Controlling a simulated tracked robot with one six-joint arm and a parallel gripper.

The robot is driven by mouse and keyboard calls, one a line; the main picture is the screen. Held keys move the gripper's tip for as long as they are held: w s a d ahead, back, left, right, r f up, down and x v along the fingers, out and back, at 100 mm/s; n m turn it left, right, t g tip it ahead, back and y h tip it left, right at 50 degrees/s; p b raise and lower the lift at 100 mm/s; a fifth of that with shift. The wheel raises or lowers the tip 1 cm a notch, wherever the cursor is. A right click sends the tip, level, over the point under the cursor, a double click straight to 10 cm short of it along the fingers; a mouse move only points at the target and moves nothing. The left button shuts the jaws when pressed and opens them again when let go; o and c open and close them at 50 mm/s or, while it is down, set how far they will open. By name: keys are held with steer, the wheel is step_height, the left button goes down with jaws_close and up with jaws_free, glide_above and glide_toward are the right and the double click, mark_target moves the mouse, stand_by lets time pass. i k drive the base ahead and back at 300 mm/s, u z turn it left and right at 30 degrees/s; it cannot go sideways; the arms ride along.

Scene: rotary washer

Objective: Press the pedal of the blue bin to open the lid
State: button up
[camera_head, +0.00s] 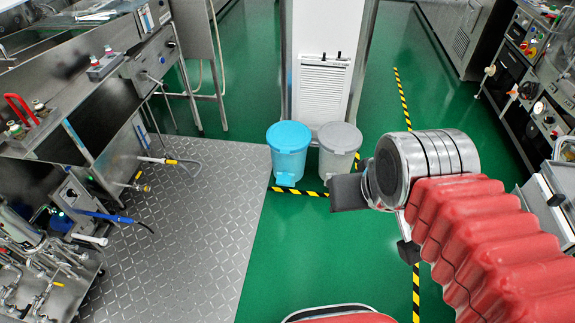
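The blue bin (289,158) stands upright on the green floor at the middle of the view, in front of a white column. Its blue lid (288,135) looks closed. Its pedal (285,180) sticks out low at the front, towards me. My arm comes in from the right, with a red ribbed sleeve and a metal wrist. My gripper (350,192) shows as a dark block at the left end of the wrist, to the right of the blue bin and apart from it in the picture. Its fingers cannot be made out, and I see nothing held.
A grey bin (338,160) stands close to the right of the blue one. Yellow-black floor tape (300,191) runs just in front of the bins. A metal floor plate (190,220) lies at left. Steel machines line both sides. Green floor before the bins is clear.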

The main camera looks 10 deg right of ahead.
mark_target(285, 180)
steer(key=z, duration=0.1)
steer(key=i, duration=1)
steer(key=u, duration=0.5)
steer(key=i, duration=0.7)
steer(key=u, duration=0.65)
steer(key=i, duration=0.7)
steer(key=u, duration=0.1)
